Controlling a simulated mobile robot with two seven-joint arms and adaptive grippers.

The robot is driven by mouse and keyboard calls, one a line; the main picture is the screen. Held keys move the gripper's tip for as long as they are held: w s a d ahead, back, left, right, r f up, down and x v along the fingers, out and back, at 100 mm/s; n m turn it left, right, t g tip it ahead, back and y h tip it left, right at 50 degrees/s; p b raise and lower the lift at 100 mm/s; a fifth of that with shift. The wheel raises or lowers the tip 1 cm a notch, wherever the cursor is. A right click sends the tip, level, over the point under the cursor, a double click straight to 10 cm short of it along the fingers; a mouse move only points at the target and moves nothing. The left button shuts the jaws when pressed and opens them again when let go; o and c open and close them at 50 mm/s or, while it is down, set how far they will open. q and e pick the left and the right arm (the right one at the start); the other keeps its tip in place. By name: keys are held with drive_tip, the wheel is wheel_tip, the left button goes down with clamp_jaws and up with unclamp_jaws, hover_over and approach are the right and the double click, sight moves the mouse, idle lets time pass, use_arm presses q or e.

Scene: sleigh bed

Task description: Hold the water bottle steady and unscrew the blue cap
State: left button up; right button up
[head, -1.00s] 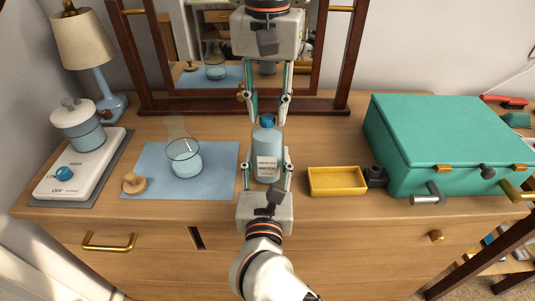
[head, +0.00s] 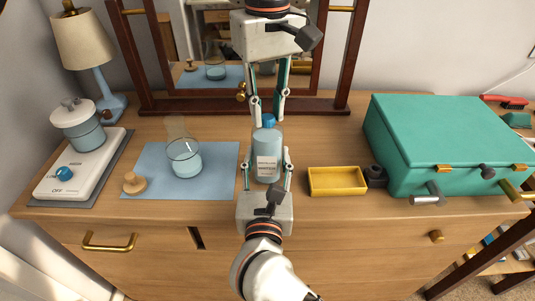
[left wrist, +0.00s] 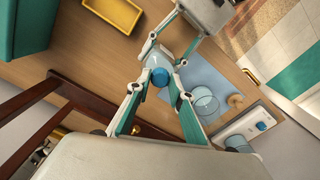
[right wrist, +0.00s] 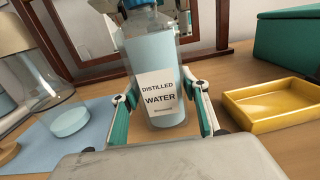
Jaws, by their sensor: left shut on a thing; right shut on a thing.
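The clear water bottle (head: 266,143) stands upright on the wooden dresser, with pale blue contents and a white "DISTILLED WATER" label (right wrist: 156,95). Its blue cap (head: 269,121) sits on top and also shows in the left wrist view (left wrist: 160,77). My left gripper (head: 268,119) reaches down from above and is shut on the cap, its fingers on opposite sides. My right gripper (head: 267,166) comes from the front and is shut on the bottle's body, one finger on each side. The cap's threads are hidden.
A glass flask (head: 184,160) and a stopper (head: 134,183) stand on a blue mat (head: 220,183) to the left, near a white hot plate (head: 52,188). A yellow tray (head: 337,181) and a green case (head: 440,135) are at right. A mirror frame (head: 190,106) stands behind.

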sight(268, 117)
use_arm(q)
drive_tip(key=n, duration=0.6)
drive_tip(key=shift+r, duration=0.4)
clamp_jaws()
drive_tip(key=shift+r, duration=1.8)
drive_tip(key=shift+r, duration=0.1)
drive_tip(key=shift+r, duration=1.45)
drive_tip(key=s+d+r, duration=0.1)
drive_tip(key=s+r, duration=0.3)
drive_tip(key=s, duration=0.3)
